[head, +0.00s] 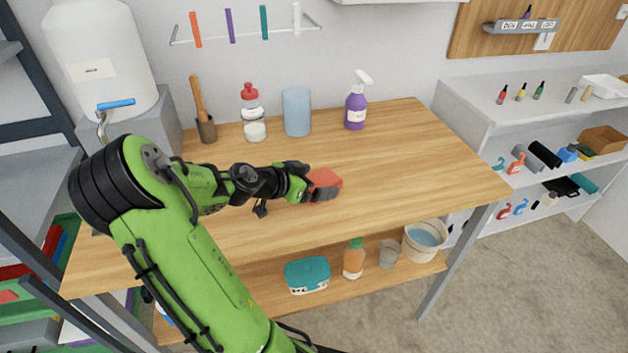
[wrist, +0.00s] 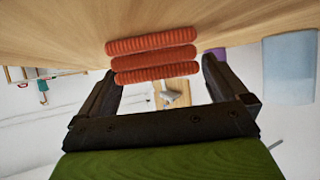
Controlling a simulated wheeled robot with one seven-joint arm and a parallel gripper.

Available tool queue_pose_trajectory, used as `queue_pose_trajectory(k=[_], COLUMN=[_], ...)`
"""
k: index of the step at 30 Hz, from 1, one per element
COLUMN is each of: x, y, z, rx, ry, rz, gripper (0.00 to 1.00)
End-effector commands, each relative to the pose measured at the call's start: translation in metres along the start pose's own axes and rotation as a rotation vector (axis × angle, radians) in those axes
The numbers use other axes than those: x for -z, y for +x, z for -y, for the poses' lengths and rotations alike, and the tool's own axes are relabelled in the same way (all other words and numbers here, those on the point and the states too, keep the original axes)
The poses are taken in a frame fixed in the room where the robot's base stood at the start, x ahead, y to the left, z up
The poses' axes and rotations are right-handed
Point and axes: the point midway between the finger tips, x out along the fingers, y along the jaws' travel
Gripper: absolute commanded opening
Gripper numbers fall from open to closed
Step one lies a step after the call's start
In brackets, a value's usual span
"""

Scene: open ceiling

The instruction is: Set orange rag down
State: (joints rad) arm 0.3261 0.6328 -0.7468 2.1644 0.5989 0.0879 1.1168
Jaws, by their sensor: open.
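The orange rag (head: 327,186) is folded and sits at the wooden table top (head: 420,170), near the middle of the table. In the wrist view the rag (wrist: 152,52) shows as stacked ribbed orange folds against the wood, just beyond and between my fingertips. My gripper (head: 306,184) reaches in low over the table from the left. In the wrist view my gripper (wrist: 157,72) has its two dark fingers spread apart, with a gap between them. The rag's underside is hidden.
A wooden-handled tool (head: 205,115), a red-capped bottle (head: 252,112), a blue cylinder (head: 296,111) and a purple spray bottle (head: 356,103) stand along the table's back. The table's right side is clear. A shelf below holds a teal box (head: 307,275) and other containers.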

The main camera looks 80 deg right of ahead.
Motion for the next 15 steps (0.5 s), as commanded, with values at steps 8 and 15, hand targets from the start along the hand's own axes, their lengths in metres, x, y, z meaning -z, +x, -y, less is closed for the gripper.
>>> queue_pose_trajectory(k=[8,15], x=[0.004,0.004], y=[-0.043,-0.103], z=[0.002,0.001], rx=[0.009,0.006], ry=[-0.004,-0.003], rz=[0.002,0.001], gripper=[1.0,1.0])
